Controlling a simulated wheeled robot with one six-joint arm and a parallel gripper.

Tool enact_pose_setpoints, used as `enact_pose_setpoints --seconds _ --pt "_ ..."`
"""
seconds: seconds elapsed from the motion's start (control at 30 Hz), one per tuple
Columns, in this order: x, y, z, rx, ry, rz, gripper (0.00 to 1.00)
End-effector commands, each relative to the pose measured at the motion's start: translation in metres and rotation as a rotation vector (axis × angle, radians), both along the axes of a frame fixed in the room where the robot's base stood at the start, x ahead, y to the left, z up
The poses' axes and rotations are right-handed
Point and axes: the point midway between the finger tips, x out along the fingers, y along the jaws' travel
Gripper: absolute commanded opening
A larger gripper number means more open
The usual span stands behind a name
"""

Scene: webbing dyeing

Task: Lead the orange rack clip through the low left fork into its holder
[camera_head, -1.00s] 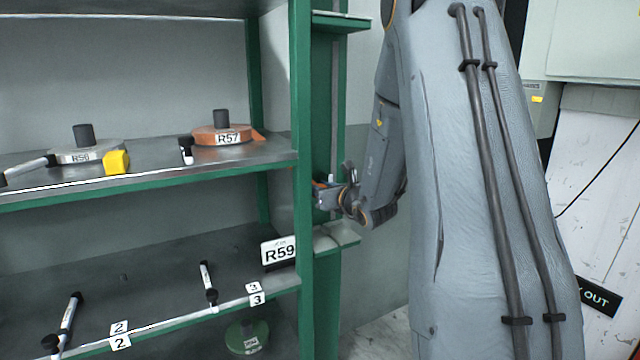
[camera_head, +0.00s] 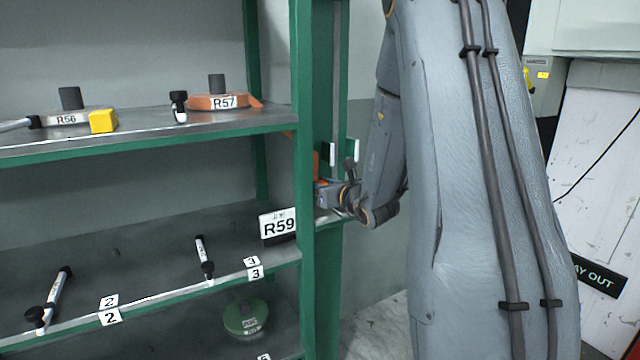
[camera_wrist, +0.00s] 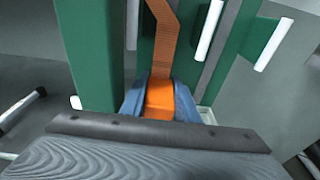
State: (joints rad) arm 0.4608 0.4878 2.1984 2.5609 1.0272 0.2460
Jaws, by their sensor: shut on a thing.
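The orange clip (camera_wrist: 158,102) is between the blue fingers of my gripper (camera_wrist: 160,100) in the wrist view, and an orange ribbed strap (camera_wrist: 168,35) runs up from it. In the head view my gripper (camera_head: 320,190) is beside the green rack post, with a bit of the orange strap (camera_head: 316,163) above it. White-edged upright prongs (camera_head: 329,154) stand just above my gripper; they look like a fork. In the wrist view a white prong (camera_wrist: 208,30) is right of the strap and another (camera_wrist: 273,44) is farther right. I cannot make out the holder.
The green post (camera_head: 302,180) of the rack is close on the left. A green ledge (camera_head: 328,217) is just below my gripper. The shelves hold an orange reel marked R57 (camera_head: 217,102), a yellow clip (camera_head: 103,121) and a sign marked R59 (camera_head: 279,225).

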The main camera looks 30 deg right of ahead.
Motion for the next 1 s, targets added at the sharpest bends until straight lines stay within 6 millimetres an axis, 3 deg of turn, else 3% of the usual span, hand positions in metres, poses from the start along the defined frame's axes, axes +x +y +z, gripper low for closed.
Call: enact_pose_setpoints --seconds 0.53,1.0 --pt "0.001 0.0 -0.046 0.0 -0.001 0.0 0.05" --pt "0.0 0.001 -0.057 0.0 -0.001 0.0 0.05"
